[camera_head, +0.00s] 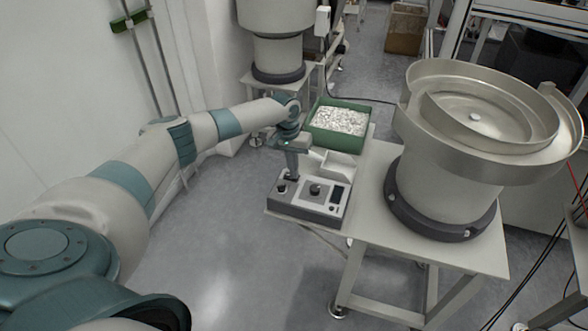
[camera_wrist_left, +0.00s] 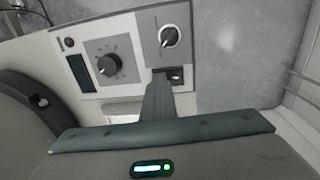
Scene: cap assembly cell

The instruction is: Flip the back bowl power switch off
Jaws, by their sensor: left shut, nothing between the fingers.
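A grey and white control box (camera_head: 310,197) sits on the table beside the large bowl feeder. In the left wrist view its panel (camera_wrist_left: 125,47) shows a large black dial (camera_wrist_left: 108,65), a smaller knob (camera_wrist_left: 169,36) on a grey plate, and a small black switch (camera_wrist_left: 177,73). My left gripper (camera_head: 291,176) points down at the left rear part of the box, shut and empty. In the left wrist view its fingertips (camera_wrist_left: 162,75) are right beside the black switch and partly cover it. I cannot tell whether they touch it or which way it is set. My right gripper is not in view.
The large metal bowl feeder (camera_head: 445,180) stands on the table (camera_head: 385,230) to the right. A green bin (camera_head: 338,125) of white parts and a white tray (camera_head: 342,163) lie behind the box. Another feeder (camera_head: 277,45) stands at the back. Floor at left is clear.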

